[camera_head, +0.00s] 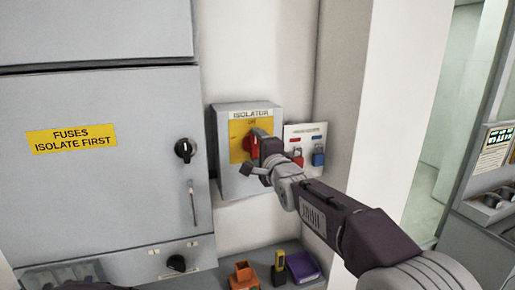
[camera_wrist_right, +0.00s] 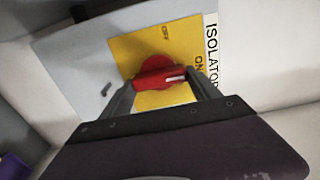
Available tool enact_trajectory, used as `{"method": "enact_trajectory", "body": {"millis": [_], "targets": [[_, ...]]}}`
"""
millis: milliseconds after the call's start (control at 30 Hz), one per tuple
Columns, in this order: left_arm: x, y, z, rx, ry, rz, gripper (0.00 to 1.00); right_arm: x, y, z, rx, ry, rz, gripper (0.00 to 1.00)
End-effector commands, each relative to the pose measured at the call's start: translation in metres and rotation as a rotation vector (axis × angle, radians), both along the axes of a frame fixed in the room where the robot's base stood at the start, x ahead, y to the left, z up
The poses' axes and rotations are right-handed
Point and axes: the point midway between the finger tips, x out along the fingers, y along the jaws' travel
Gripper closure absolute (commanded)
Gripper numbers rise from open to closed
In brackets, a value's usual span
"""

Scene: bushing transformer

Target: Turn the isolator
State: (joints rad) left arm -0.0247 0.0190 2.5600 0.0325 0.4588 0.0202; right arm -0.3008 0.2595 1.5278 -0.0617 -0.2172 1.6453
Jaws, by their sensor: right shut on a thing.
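The isolator (camera_head: 233,178) is a grey wall box with a yellow plate (camera_head: 238,128) and a red rotary handle (camera_head: 248,144). In the right wrist view the red handle (camera_wrist_right: 160,78) lies between the two fingers of my right gripper (camera_wrist_right: 165,90), which is shut on it. The handle's white mark is at its end toward the ISOLATOR label (camera_wrist_right: 211,50), near the word ON; OFF is off to one side. In the head view my right gripper (camera_head: 256,158) partly covers the handle.
A grey cabinet (camera_head: 90,185) with a black knob and a yellow fuses sign stands left of the isolator. A white panel (camera_head: 318,133) with red and blue padlocks hangs to its right. Orange (camera_head: 244,275), yellow-black (camera_head: 278,268) and purple (camera_head: 302,266) items sit below.

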Motion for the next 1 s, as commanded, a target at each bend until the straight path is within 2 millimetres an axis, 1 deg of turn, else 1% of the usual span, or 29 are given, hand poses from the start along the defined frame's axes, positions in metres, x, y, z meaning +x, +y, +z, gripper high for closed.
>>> {"method": "enact_trajectory", "body": {"millis": [33,100,367,467,567,700,800,900,1000], "targets": [[0.000,0.000,0.000,0.000,0.000,0.000,0.64,0.000,0.000,0.000,0.005,0.001,0.000,0.24],[0.000,0.000,0.000,0.000,0.000,0.000,0.64,0.000,0.000,0.000,0.004,0.000,0.000,0.07],[0.000,0.000,0.000,0.000,0.000,0.000,0.64,0.000,0.000,0.000,0.002,0.001,0.000,0.07],[0.000,0.000,-0.004,0.000,0.000,0.000,0.64,-0.005,-0.002,-0.001,0.001,-0.001,0.000,0.07],[0.000,0.000,-0.014,0.000,0.000,0.000,0.64,-0.019,-0.006,-0.003,0.002,-0.003,0.000,0.07],[0.000,0.000,-0.028,0.000,0.000,0.000,0.64,-0.048,-0.016,-0.004,0.004,-0.003,0.000,0.07],[0.000,0.000,-0.034,0.000,0.000,0.000,0.64,-0.067,-0.022,-0.003,0.003,-0.002,0.000,0.07],[0.000,0.000,-0.036,0.000,0.000,0.000,0.64,-0.080,-0.026,-0.001,0.004,-0.002,0.000,0.07],[0.000,0.000,-0.037,0.000,0.000,0.000,0.64,-0.085,-0.028,-0.001,0.003,0.000,-0.001,0.07]]}}
